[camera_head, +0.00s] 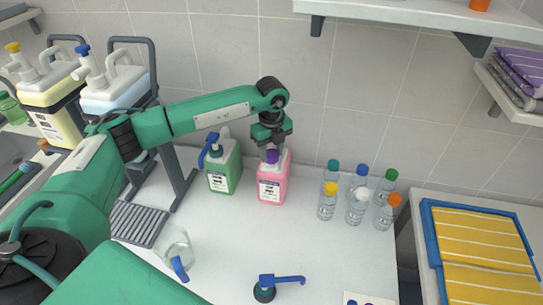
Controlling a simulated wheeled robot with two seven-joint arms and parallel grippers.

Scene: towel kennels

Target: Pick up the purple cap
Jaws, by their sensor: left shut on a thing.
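The purple cap (272,157) is at the top of a bottle of pink liquid (271,185) that stands upright on the white counter near the wall. My left gripper (271,149) points down from above and is shut on the purple cap. I cannot tell whether the cap still touches the bottle's neck. The gripper and wrist partly hide the bottle's top. My right gripper is out of view.
A green jug (223,170) stands close left of the pink bottle. Several small capped bottles (358,200) stand to the right. A clear container (174,250) and a blue-handled tool (279,284) are nearer the front. The counter's middle is clear.

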